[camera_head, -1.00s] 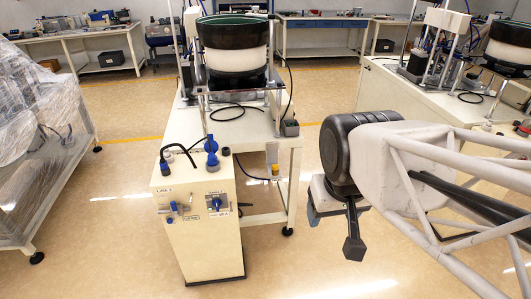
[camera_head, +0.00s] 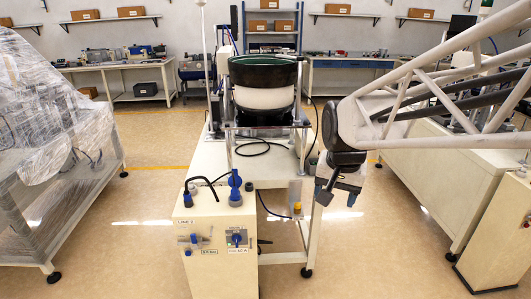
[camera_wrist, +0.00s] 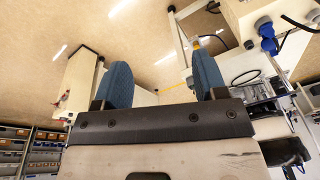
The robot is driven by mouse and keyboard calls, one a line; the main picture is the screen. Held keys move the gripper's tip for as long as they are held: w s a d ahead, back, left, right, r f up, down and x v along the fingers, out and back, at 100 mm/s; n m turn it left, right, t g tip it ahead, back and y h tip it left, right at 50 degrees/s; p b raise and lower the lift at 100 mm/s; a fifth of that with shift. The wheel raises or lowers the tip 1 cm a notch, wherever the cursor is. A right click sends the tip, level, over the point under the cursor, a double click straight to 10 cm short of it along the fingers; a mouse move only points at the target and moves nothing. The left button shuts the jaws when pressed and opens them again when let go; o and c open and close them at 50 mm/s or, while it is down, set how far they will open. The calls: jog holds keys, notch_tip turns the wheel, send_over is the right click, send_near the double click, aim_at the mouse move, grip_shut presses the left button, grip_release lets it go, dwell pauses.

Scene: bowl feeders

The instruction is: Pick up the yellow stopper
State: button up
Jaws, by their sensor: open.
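The yellow stopper (camera_head: 297,206) is small and sits at the lower end of a pale bracket (camera_head: 295,190) on the right side of the white bench's front.
The white control cabinet (camera_head: 215,265) with blue knobs stands left of the stopper. The bowl feeder (camera_head: 263,90) is on the bench behind. A bench leg (camera_head: 311,240) stands between stopper and gripper. Another white bench (camera_head: 440,185) is at the right; floor between is clear.

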jog(key=w+f+m, duration=0.2)
jog(key=w, duration=0.6)
jog(key=w+f+m, duration=0.2)
jog(key=w, duration=0.6)
jog(key=m+g, duration=0.2)
jog(key=m, duration=0.9)
send_over(298, 203)
jog(key=f, duration=3.2)
jog(key=shift+s+f, duration=0.2)
jog(key=shift+s, duration=0.1)
jog(key=shift+w+f, duration=0.25)
jog(key=shift+f, duration=0.2)
jog(key=shift+f, duration=1.3)
